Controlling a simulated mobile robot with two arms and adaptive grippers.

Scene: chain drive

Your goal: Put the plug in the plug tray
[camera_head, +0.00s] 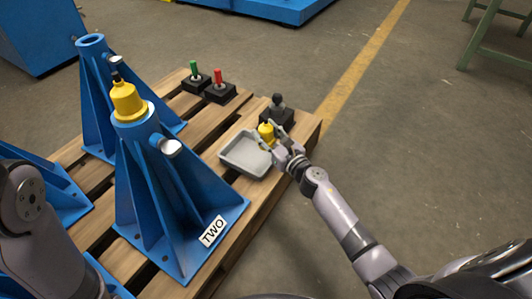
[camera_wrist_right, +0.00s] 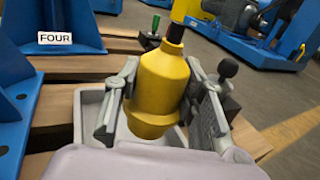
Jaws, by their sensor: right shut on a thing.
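The yellow plug (camera_head: 266,132), with a dark upper end, is held between the fingers of my right gripper (camera_head: 271,140). In the right wrist view the plug (camera_wrist_right: 160,85) stands roughly upright, and the gripper (camera_wrist_right: 158,105) has one finger on each side of it. The grey plug tray (camera_head: 237,163) lies on the wooden pallet, and the plug is at its far right corner in the head view. The tray's pale rim (camera_wrist_right: 88,108) shows behind the left finger in the wrist view. I cannot tell the plug's height above the tray. My left gripper is out of view.
A blue stand marked TWO (camera_head: 165,215) with a yellow plug (camera_head: 127,102) on top rises left of the tray. A black-knobbed block (camera_head: 277,112) sits just behind the held plug. Green (camera_head: 195,80) and red (camera_head: 219,88) levers stand farther back.

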